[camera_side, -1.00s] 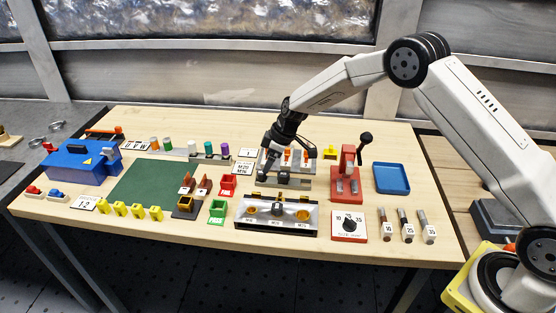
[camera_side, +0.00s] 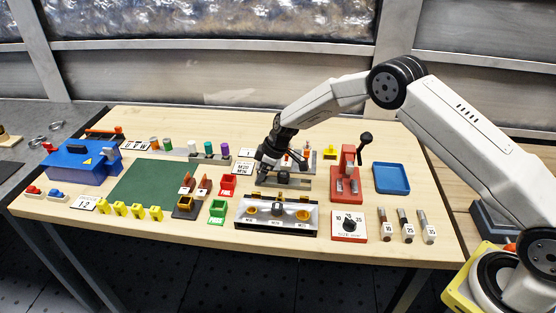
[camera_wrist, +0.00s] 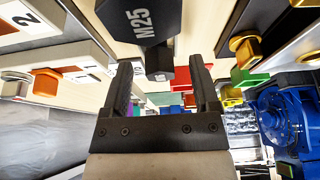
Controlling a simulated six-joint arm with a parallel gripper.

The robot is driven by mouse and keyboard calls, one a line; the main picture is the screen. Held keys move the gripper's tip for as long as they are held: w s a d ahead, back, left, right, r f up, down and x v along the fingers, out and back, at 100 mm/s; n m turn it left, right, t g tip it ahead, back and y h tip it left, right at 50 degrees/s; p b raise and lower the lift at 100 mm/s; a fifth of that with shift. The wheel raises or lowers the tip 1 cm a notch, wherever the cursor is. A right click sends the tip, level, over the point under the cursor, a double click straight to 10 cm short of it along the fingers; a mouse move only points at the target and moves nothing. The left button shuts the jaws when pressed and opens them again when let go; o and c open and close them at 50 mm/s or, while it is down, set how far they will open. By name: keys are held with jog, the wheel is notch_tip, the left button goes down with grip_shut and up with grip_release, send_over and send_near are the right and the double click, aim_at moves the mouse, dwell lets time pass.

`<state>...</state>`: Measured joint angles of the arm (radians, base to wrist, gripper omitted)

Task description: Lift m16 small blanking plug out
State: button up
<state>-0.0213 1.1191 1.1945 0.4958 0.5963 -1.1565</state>
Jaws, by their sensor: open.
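My gripper (camera_side: 264,178) is open, pointing down at the left end of a grey rack (camera_side: 300,184) with dark plugs, just behind the long metal tray. In the wrist view my gripper (camera_wrist: 165,72) has its two dark fingers spread. A dark block marked M25 (camera_wrist: 148,22) shows beyond the fingertips, and a smaller dark piece (camera_wrist: 158,68) shows between the fingers. No M16 mark is readable on any plug, so I cannot tell which is the M16 small blanking plug. A white card reading M20 and M16 (camera_side: 242,168) lies left of the rack.
The metal tray (camera_side: 275,226) with brass rings stands in front. A red press (camera_side: 346,185) with a black-knobbed lever stands to the right, and a blue tray (camera_side: 391,178) beyond it. A red bin (camera_side: 228,185) and green bin (camera_side: 217,211) stand left. The green mat (camera_side: 150,182) is bare.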

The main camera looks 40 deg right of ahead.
dwell(0.3)
grip_shut()
jog(key=shift+r, duration=0.2)
jog(key=shift+r, duration=0.5)
notch_tip(320, 180, up, 2)
jog(key=s+d+r, duration=0.1)
jog(key=s+r, duration=0.8)
jog(key=s, duration=0.5)
jog(key=shift+r, duration=0.3)
